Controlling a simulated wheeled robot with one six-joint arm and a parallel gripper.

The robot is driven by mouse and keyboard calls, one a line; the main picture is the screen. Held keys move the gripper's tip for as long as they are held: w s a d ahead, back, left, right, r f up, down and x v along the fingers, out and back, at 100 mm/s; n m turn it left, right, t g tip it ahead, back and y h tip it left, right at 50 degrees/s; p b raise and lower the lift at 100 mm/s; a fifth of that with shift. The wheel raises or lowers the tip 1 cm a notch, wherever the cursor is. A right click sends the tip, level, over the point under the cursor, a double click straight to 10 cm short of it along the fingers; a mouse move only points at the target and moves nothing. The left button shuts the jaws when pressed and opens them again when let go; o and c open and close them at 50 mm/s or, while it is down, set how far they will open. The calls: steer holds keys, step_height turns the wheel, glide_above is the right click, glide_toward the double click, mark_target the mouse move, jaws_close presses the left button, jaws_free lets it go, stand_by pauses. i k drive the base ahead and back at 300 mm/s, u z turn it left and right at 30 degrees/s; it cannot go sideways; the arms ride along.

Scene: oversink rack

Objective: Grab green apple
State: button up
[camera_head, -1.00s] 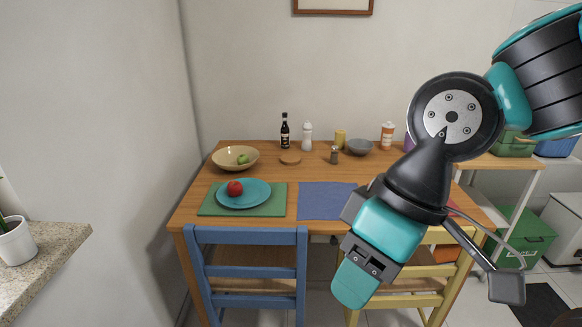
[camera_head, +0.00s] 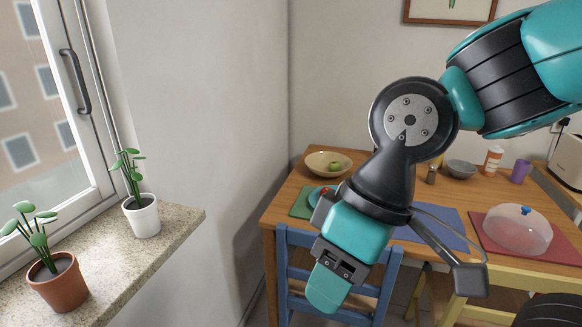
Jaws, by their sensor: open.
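The green apple (camera_head: 335,167) lies in the wide tan bowl (camera_head: 318,161) at the far left of the wooden table. Only a small part of it shows above the bowl's inside. My gripper (camera_head: 327,288) hangs in the foreground, pointing down, in front of the blue chair. It is open and empty, well apart from the apple and much nearer to the camera. My arm hides the middle of the table.
A red apple (camera_head: 327,192) on a teal plate is partly hidden by my arm. A clear dome (camera_head: 517,232) sits on a red mat at right. A blue chair (camera_head: 290,245) stands at the front. Potted plants (camera_head: 142,215) stand on the stone windowsill (camera_head: 172,232) at left.

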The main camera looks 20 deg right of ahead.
mark_target(336, 166)
steer(key=u, duration=0.25)
steer(key=i, duration=0.75)
steer(key=z, duration=0.65)
steer(key=i, duration=0.55)
steer(key=z, duration=0.5)
